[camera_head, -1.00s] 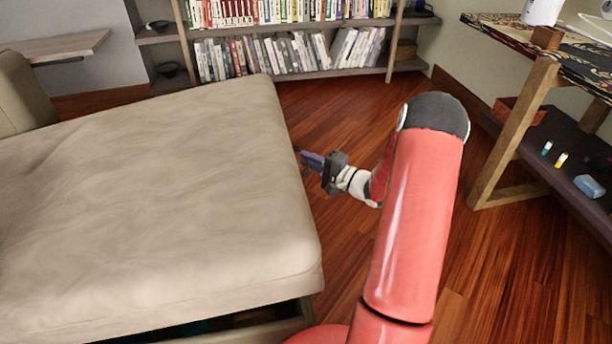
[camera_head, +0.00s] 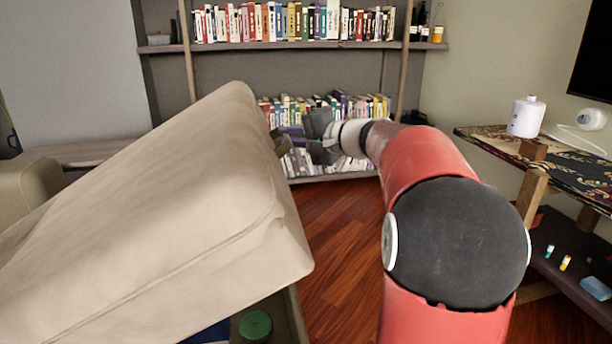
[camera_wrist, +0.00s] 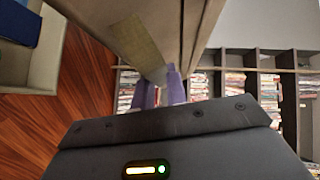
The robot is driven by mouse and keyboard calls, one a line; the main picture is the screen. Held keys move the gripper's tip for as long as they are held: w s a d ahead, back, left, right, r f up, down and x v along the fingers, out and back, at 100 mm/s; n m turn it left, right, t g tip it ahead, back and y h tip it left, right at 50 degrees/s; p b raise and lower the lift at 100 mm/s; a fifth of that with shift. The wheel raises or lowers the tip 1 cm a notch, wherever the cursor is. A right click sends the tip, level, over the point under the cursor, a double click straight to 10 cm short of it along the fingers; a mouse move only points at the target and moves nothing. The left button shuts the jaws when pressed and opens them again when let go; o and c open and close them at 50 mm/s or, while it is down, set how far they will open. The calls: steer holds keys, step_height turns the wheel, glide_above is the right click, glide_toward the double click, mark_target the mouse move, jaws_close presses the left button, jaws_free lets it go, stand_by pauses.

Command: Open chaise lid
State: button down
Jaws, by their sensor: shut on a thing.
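The chaise lid (camera_head: 170,210) is a beige cushioned slab, tilted up steeply with its right side raised above the storage box. My gripper (camera_head: 283,140) is at the lid's far right edge, with the fingertips partly hidden there. In the wrist view the purple fingers (camera_wrist: 159,90) are shut on the edge of the lid (camera_wrist: 140,40), whose underside shows above them. The open storage box (camera_head: 290,315) shows below the lid, with a green round item (camera_head: 255,325) and something blue inside.
A bookshelf (camera_head: 295,47) stands behind my gripper. A side table (camera_head: 500,140) with a white canister (camera_head: 526,117) stands at the right.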

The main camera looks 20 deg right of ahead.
steer(key=a+r, duration=0.1)
steer(key=r, duration=0.1)
steer(key=a+r, duration=0.1)
steer(key=r, duration=0.2)
steer(key=a+r, duration=0.1)
steer(key=r, duration=0.1)
steer(key=shift+w+a+r, duration=0.3)
steer(key=shift+w+r, duration=0.05)
steer(key=shift+r, duration=0.05)
steer(key=c, duration=1.4)
jaws_free()
